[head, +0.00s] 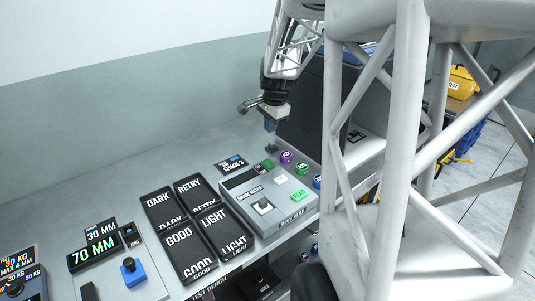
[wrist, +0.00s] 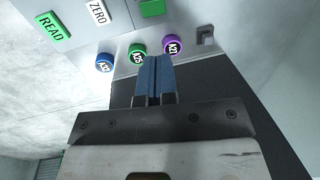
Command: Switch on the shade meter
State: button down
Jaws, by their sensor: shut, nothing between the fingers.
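A small grey switch-like part (wrist: 206,36) is at the right of that panel, apart from my fingertips. My gripper (head: 271,147) is above the meter's back end, blue fingers pointing down. In the wrist view my gripper (wrist: 154,59) is shut and empty. I cannot tell whether it touches anything.
Purple (head: 286,157), green (head: 302,169) and blue (head: 318,182) round pieces line the meter's right side. Black trays (head: 172,206) labelled DARK, RETRY, GOOD and LIGHT lie left of it. A 70 MM display unit (head: 95,252) is at front left. The bench behind the trays is clear.

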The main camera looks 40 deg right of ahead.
aim_at(266, 161)
jog(key=shift+f, duration=0.15)
jog(key=f, duration=0.4)
jog(key=w+f, duration=0.1)
jog(key=f, duration=0.4)
jog(key=w+f, duration=0.1)
jog(key=f, duration=0.3)
jog(key=shift+w+f, duration=0.1)
jog(key=shift+f, duration=0.2)
dwell(0.4)
